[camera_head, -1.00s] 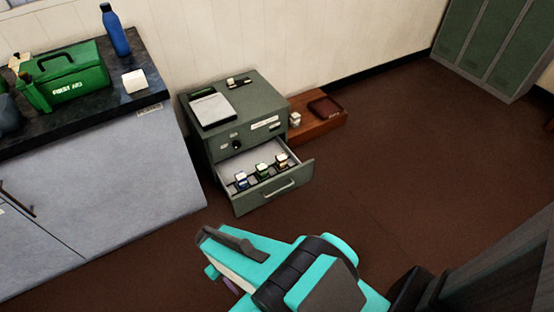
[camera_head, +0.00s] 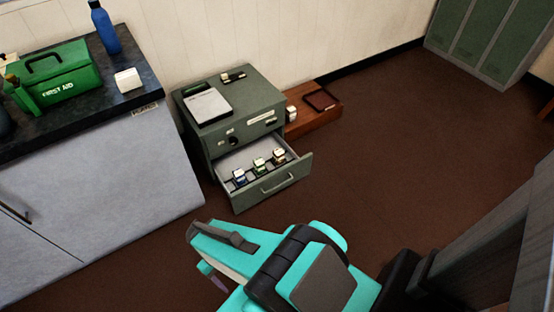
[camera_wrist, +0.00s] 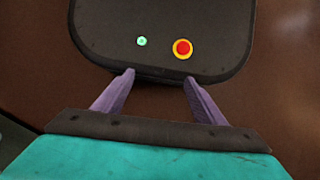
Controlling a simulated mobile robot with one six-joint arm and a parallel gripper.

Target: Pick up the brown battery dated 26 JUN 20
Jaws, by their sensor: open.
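Three small batteries with pale tops stand in a row in the open drawer (camera_head: 243,196) of a grey-green cabinet. One is blue (camera_head: 239,177), one green (camera_head: 259,166), and the one farthest right looks brown (camera_head: 279,157). Their dates are too small to read. My gripper (camera_head: 212,277) is in front of the drawer, apart from it, and partly hidden by my own arm. In the wrist view its two purple fingers (camera_wrist: 160,95) are spread with nothing between them. No battery shows in the wrist view.
A notepad (camera_head: 207,105) and a small dark object (camera_head: 233,76) lie on the cabinet. Left is a counter (camera_head: 100,118) with a green first aid box (camera_head: 55,80), blue bottle (camera_head: 104,28) and white block (camera_head: 128,80). A low wooden box (camera_head: 315,121) stands behind right.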

